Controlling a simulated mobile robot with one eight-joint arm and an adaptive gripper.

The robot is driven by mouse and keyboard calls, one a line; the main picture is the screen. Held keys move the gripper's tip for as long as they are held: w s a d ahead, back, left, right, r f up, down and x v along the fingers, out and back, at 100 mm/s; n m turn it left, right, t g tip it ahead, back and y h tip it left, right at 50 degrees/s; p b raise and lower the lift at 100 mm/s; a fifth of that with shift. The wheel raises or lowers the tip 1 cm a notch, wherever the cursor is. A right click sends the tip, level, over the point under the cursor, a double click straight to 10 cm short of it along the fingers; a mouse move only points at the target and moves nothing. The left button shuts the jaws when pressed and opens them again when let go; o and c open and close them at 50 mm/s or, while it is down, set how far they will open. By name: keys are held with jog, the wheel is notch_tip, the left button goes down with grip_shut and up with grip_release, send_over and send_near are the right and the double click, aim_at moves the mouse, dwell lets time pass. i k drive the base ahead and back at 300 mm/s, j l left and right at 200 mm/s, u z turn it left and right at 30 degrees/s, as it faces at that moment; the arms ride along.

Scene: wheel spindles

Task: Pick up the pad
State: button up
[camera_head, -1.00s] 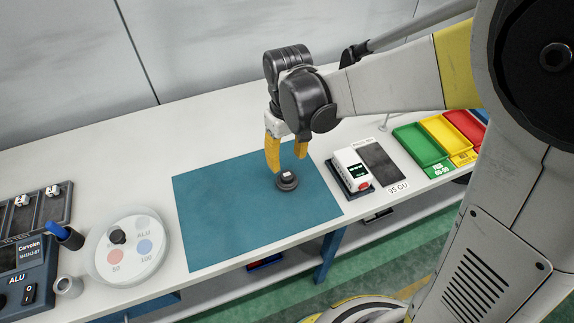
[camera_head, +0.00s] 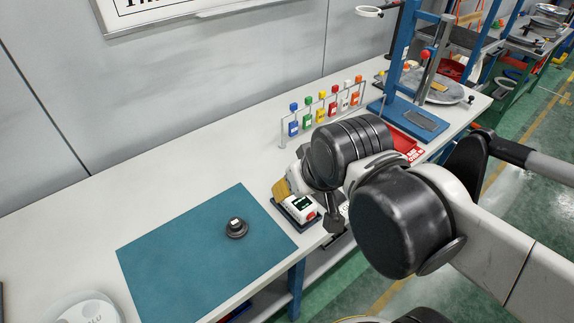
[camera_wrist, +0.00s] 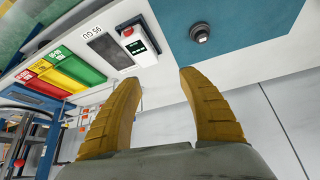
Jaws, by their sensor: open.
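Nothing in view is clearly marked as the pad; I cannot tell which thing it is. A dark flat rectangular plate (camera_wrist: 107,49) lies beside the white instrument (camera_head: 300,208). My gripper (camera_wrist: 160,80) is open and empty, its yellow fingers wide apart. In the head view, it hangs above the bench by the white instrument, right of the puck; my wrist hides part of it.
Green (camera_wrist: 87,73), yellow and red trays lie past the dark plate. A blue stand (camera_head: 412,118) is farther right. A white disc (camera_head: 90,310) shows at lower left. The bench behind the mat is bare.

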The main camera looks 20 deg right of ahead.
aim_at(405, 69)
jog(key=z, duration=1.1)
